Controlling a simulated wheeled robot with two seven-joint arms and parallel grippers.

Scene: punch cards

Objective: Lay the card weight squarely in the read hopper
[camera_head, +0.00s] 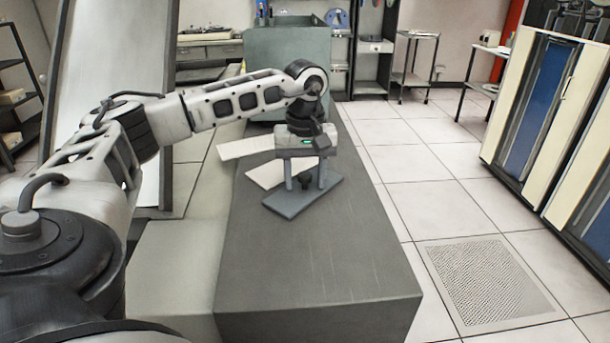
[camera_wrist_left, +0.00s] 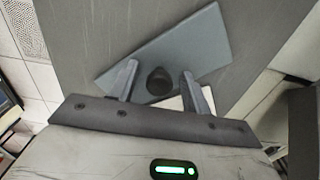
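The card weight (camera_head: 302,200) is a blue-grey flat plate with a dark round knob, at the far part of the dark grey top. Its plate lies askew to the top's edges. It also shows in the left wrist view (camera_wrist_left: 195,45). My left gripper (camera_head: 306,184) points down over the weight. Its fingers (camera_wrist_left: 159,86) stand apart on either side of the knob, with a visible gap on each side. I cannot tell whether the fingertips touch the plate. I cannot make out the read hopper for certain. My right gripper is not in view.
White flat pieces (camera_head: 246,148) show left of and behind my gripper, one partly under the weight. The near part of the dark grey top (camera_head: 310,265) is clear. A green-grey cabinet (camera_head: 290,60) stands behind, and tall cream and blue cabinets (camera_head: 535,100) stand at the right.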

